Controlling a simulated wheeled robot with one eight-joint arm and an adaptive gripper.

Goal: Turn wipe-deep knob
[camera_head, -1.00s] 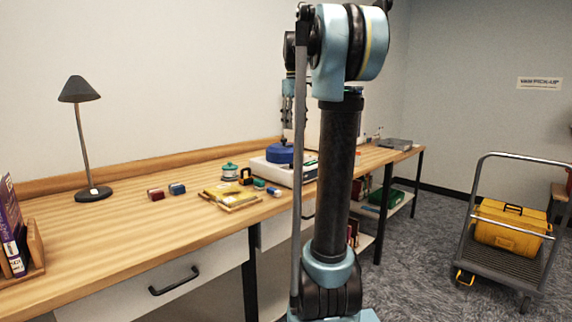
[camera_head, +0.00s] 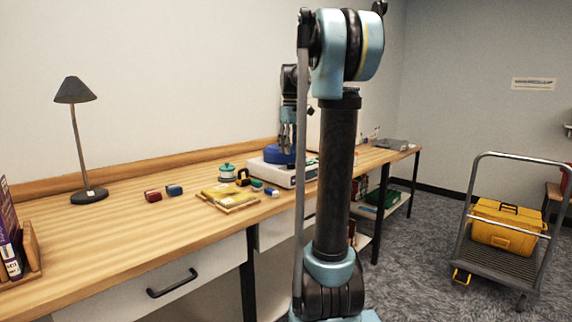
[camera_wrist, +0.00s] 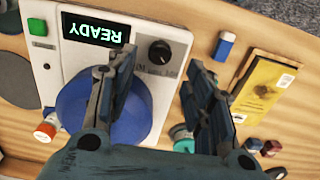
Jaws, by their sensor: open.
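The white roller sorter (camera_wrist: 174,90) has a lit READY display (camera_wrist: 96,29), a green button (camera_wrist: 37,27) and a blue round part (camera_wrist: 75,104). A black round knob (camera_wrist: 160,52) with a white mark sits on its panel beside the display; a small label beside it is too blurred to read surely. In the head view my gripper (camera_head: 287,135) is just above the blue part; the knob is not discernible there.
A yellow packet on a wooden tray (camera_head: 240,207), a teal pot (camera_head: 227,171) and small blocks lie near the machine. A lamp (camera_head: 90,195) stands at the left. The front left of the table (camera_head: 120,228) is clear.

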